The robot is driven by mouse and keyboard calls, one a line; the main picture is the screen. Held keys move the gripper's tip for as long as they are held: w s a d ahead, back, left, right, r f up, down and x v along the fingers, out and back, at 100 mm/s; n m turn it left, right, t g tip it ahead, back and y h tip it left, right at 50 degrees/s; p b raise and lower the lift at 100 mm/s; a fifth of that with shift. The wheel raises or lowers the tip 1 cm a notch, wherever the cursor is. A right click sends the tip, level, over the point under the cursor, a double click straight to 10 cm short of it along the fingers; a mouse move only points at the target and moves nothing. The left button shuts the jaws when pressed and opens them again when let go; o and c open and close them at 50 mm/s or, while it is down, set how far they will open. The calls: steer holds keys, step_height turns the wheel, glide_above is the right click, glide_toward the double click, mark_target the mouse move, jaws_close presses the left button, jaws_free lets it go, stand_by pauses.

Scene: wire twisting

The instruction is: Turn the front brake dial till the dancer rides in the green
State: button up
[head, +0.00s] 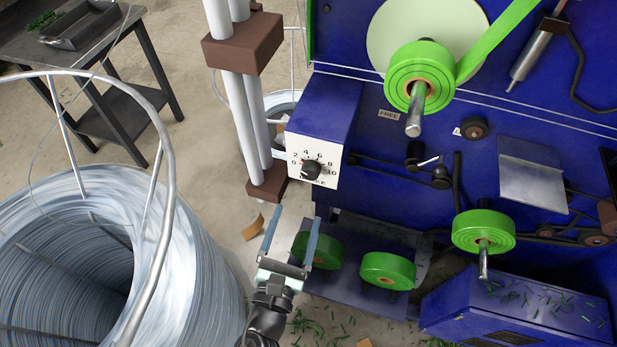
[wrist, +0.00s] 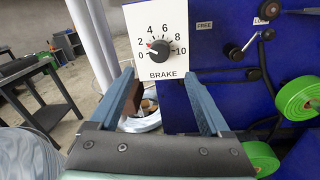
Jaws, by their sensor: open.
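The brake dial (head: 311,169) is a black knob on a white plate marked 0 to 10 on a blue box. In the wrist view the dial (wrist: 160,47) shows a small red mark at its left, near the 2; BRAKE is printed below. My gripper (head: 295,216) is open and empty, below and in front of the plate. In the wrist view its fingers (wrist: 161,72) point toward the plate, one on each side of it in the picture, with the knob between and beyond them. I cannot make out a dancer or a green zone for certain.
A big wire coil (head: 215,270) with a metal hoop fills the left. Brown-collared posts (head: 242,50) stand left of the dial box. Green tape rolls (head: 388,270) sit on the machine and its low shelf. A dark table (head: 95,65) stands at the back left.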

mark_target(310, 176)
steer(key=x, duration=1)
steer(key=shift+w, duration=0.2)
jaws_close()
